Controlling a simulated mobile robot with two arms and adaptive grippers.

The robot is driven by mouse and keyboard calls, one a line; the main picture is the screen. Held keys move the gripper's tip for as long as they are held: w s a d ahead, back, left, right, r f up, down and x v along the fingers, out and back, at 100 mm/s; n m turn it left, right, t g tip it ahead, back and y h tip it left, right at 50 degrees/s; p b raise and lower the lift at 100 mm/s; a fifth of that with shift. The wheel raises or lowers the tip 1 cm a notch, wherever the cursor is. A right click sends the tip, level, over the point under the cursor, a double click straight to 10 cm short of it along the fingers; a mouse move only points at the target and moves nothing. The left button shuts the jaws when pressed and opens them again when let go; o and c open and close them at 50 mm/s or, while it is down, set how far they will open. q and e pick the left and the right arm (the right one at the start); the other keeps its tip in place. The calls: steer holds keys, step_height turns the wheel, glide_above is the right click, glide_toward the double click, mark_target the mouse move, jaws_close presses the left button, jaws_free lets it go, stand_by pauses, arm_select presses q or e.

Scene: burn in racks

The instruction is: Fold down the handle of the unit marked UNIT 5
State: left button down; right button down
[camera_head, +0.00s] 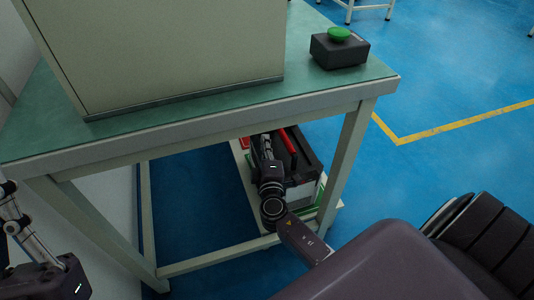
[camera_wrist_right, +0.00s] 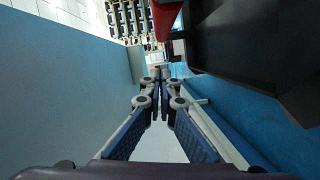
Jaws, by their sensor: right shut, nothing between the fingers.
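A dark unit with a light grey front (camera_head: 303,193) sits on the low shelf under the bench. Its red handle (camera_head: 288,148) stands out along its top; no unit number is readable. My right gripper (camera_head: 262,145) is shut and empty, beside the handle on its left. In the right wrist view, the shut fingertips (camera_wrist_right: 162,76) lie below the red handle (camera_wrist_right: 166,16) and left of the unit's black body (camera_wrist_right: 255,55). I cannot tell whether they touch it. My left gripper (camera_head: 12,215) is partly cut off at the lower left, and its jaw state is unclear.
The bench (camera_head: 210,122) has a green top above my right arm, with a leg (camera_head: 346,160) just right of the unit. A large beige cabinet (camera_head: 165,50) and a black box with a green button (camera_head: 340,48) stand on it.

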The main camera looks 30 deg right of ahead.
arm_select(q)
steer(key=shift+w+d+f+g, duration=0.1)
steer(key=shift+w+f+g, duration=0.25)
steer(key=shift+w, duration=0.2)
arm_select(e)
steer(key=shift+s+d+f, duration=0.15)
steer(key=shift+s+d, duration=0.05)
steer(key=shift+d, duration=0.4)
steer(key=shift+s+d+f, duration=0.15)
steer(key=shift+s+d, duration=0.05)
steer(key=shift+d, duration=0.4)
steer(key=shift+s+d+f, duration=0.15)
steer(key=shift+s+d, duration=0.05)
steer(key=shift+d, duration=0.4)
